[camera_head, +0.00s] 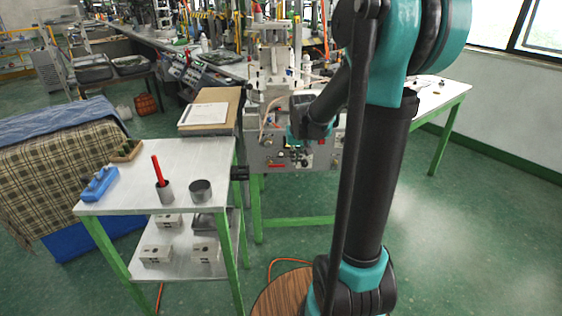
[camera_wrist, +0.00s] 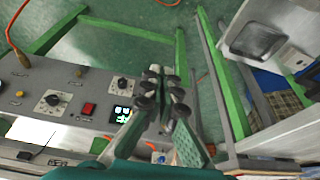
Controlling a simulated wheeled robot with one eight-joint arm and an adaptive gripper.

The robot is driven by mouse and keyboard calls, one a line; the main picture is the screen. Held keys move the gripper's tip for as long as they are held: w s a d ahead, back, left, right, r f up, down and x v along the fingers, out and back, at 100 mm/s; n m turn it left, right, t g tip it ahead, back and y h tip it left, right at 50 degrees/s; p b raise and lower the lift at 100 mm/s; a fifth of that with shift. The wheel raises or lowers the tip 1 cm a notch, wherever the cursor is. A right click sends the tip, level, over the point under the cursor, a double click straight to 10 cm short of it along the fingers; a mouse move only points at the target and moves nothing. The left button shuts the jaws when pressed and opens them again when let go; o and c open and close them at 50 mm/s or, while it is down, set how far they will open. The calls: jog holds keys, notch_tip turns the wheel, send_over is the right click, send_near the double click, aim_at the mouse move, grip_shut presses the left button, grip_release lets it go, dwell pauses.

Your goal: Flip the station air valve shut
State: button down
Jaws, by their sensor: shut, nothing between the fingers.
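My gripper (camera_wrist: 162,88) is shut and empty beside the panel's right end. A small blue knob (camera_wrist: 161,157) shows partly behind the fingers. I cannot tell which part is the air valve, or whether it is open or shut. In the head view my fingertips are hard to make out.
The metal cart (camera_head: 130,190) stands left of the station, bearing a grey cup with a red stick (camera_head: 157,172), a dark cup (camera_head: 200,191) and a blue holder (camera_head: 99,184). A wooden stool (camera_head: 285,295) is in front. Green floor is open at right.

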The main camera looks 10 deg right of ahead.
jog(key=shift+m+g, duration=0.3)
jog(key=w+f, duration=0.1)
jog(key=w, duration=0.7)
jog(key=w+a+f, duration=0.1)
jog(key=w+f, duration=0.1)
jog(key=w, duration=0.6)
jog(key=w+f, duration=0.2)
jog(key=w, duration=0.6)
jog(key=shift+w+a, duration=0.2)
jog(key=shift+a, duration=0.05)
jog(key=shift+f, duration=0.1)
jog(key=x, duration=0.9)
jog(key=s+x, duration=0.1)
jog(key=x, duration=0.3)
jog(key=shift+w+d+f, duration=0.1)
jog(key=shift+d+f, duration=0.05)
jog(key=shift+f, duration=0.3)
